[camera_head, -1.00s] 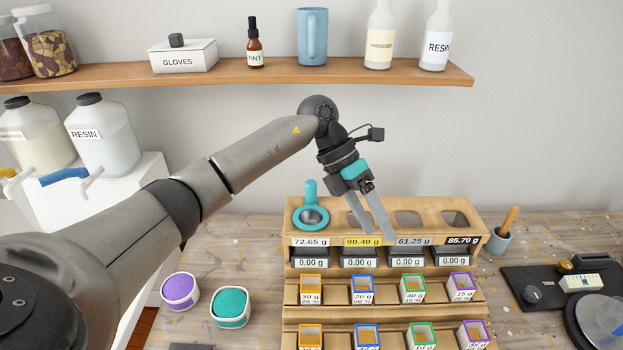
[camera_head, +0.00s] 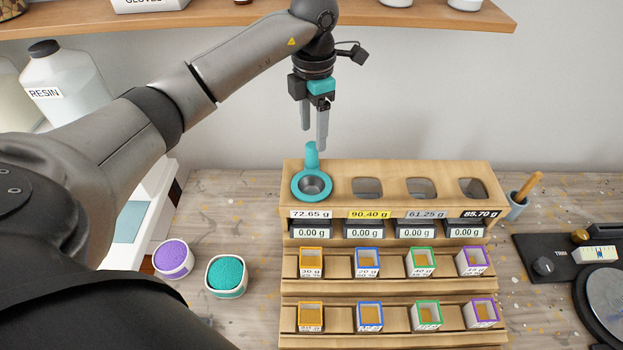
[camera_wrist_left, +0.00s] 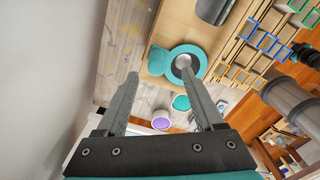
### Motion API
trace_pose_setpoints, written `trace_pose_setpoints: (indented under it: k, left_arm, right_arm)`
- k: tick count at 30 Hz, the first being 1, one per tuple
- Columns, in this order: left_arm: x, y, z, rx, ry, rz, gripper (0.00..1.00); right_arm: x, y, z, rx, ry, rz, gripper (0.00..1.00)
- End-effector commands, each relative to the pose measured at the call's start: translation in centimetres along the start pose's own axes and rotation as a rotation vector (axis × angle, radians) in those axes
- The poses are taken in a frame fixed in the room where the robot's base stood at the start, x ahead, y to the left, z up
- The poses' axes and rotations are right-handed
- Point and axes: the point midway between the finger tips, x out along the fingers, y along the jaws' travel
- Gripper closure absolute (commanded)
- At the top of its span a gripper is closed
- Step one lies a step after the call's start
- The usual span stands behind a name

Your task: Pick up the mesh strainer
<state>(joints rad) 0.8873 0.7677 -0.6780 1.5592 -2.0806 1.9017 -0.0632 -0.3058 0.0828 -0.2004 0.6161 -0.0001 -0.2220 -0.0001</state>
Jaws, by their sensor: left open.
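The mesh strainer (camera_head: 311,185) has a teal rim, a grey mesh bowl and a teal handle that stands up at the back. It sits in the leftmost opening of the wooden rack (camera_head: 330,167), above the 72.65 g label. My left gripper (camera_head: 314,140) is open and empty, pointing down just above the handle. In the left wrist view the strainer (camera_wrist_left: 187,62) shows beyond the fingers, its handle between the fingertips' lines but apart from them. My right gripper is not in view.
Three more rack openings stand to the right, with small displays and rows of colour-rimmed cups (camera_head: 368,264) below. A purple tub (camera_head: 173,257) and a teal tub (camera_head: 226,275) stand at the left. A shelf (camera_head: 210,18) runs above. A brush pot (camera_head: 516,204) stands at the right.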

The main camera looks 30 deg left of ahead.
Motion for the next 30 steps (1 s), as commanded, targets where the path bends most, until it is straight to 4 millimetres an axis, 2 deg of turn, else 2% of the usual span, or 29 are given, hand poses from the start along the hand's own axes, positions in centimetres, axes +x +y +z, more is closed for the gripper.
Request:
trace_pose_setpoints:
  k: [8,16,25,30]
  left_arm:
    - [2.3,0.1,-0.1,-0.002,0.001,-0.003,0.31]
    - [6.1,0.3,-0.3,-0.001,-0.001,-0.002,0.31]
    - [6.6,0.4,-0.2,-0.001,-0.002,0.0,0.31]
    - [6.6,0.4,-0.2,0.0,-0.001,0.0,0.49]
  right_arm:
    - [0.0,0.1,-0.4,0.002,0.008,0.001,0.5]
    - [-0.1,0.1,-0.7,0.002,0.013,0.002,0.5]
    - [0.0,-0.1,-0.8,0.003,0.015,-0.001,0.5]
    - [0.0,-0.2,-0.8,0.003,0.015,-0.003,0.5]
